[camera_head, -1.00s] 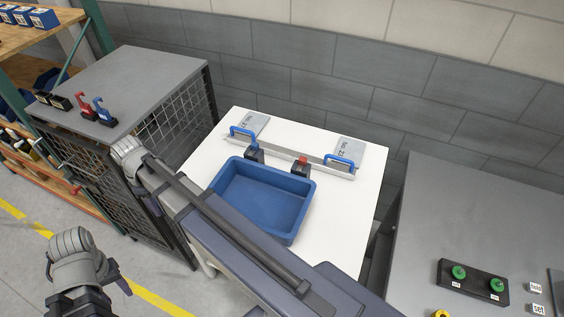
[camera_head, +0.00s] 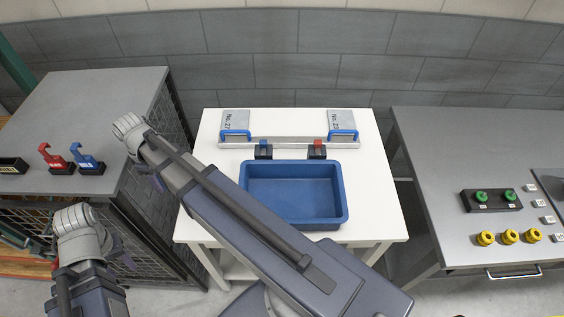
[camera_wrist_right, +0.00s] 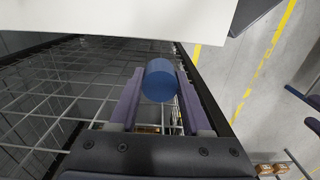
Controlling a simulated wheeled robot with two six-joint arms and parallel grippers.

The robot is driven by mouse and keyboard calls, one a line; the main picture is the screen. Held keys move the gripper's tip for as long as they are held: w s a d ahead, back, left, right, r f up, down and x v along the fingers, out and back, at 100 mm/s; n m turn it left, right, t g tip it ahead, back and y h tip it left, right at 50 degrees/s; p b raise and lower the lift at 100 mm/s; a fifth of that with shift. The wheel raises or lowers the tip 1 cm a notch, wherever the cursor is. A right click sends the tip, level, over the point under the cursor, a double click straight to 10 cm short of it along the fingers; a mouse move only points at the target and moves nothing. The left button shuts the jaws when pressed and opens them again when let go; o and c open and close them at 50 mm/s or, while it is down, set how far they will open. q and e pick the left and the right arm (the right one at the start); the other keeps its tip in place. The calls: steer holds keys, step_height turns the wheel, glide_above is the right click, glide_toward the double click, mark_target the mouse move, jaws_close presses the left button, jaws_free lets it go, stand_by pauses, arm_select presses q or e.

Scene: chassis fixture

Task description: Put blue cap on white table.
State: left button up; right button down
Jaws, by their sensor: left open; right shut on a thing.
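A blue cap (camera_wrist_right: 160,82), seen as a blue cylinder in the right wrist view, sits between the fingers of my right gripper (camera_wrist_right: 158,92), which is shut on it. In the head view my right arm reaches across to the left of the white table (camera_head: 375,195), and the cap is hidden there. The table's white edge also shows at the top of the right wrist view (camera_wrist_right: 120,18), with the cap just below it in the picture. My left gripper (camera_head: 92,256) is open at the lower left of the head view, away from the table.
A blue bin (camera_head: 300,220) stands on the white table, with a rail with blue handles (camera_head: 290,142) behind it. A grey mesh-sided cabinet (camera_head: 95,95) is at left, a grey bench (camera_head: 440,150) at right. Bare tabletop shows right of the bin.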

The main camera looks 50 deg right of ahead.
steer(key=w+d+m, duration=0.2)
steer(key=d, duration=0.6)
steer(key=m, duration=0.3)
glide_above(214, 163)
steer(key=shift+w, duration=0.1)
steer(key=shift+f, duration=0.15)
step_height(214, 163, down, 10)
steer(key=b, duration=1)
steer(key=shift+c, duration=1.8)
jaws_free()
